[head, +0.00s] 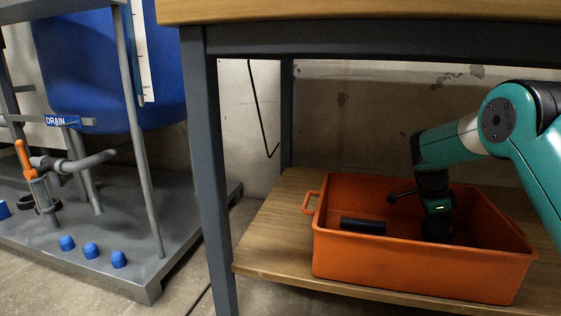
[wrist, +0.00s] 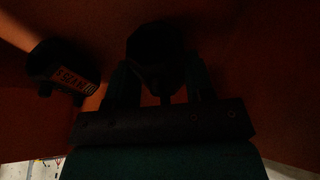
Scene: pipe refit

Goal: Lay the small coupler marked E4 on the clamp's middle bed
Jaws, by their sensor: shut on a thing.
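My gripper (head: 438,228) reaches down into the orange bin (head: 420,264) on the bench's lower shelf. In the wrist view my gripper (wrist: 158,90) has its two fingers around a dark rounded piece (wrist: 154,45) and is shut on it. The picture is too dark to read any mark on that piece, so I cannot tell whether it is the coupler E4. A second dark cylinder (wrist: 62,70) with a pale label lies apart to its left; the label is hard to read. The clamp is not in view.
A black tube (head: 362,226) lies in the bin's left part. The bench top (head: 370,11) hangs over the bin, and a bench leg (head: 209,180) stands to its left. Further left are a blue tank (head: 100,70), drain piping and blue caps (head: 91,250).

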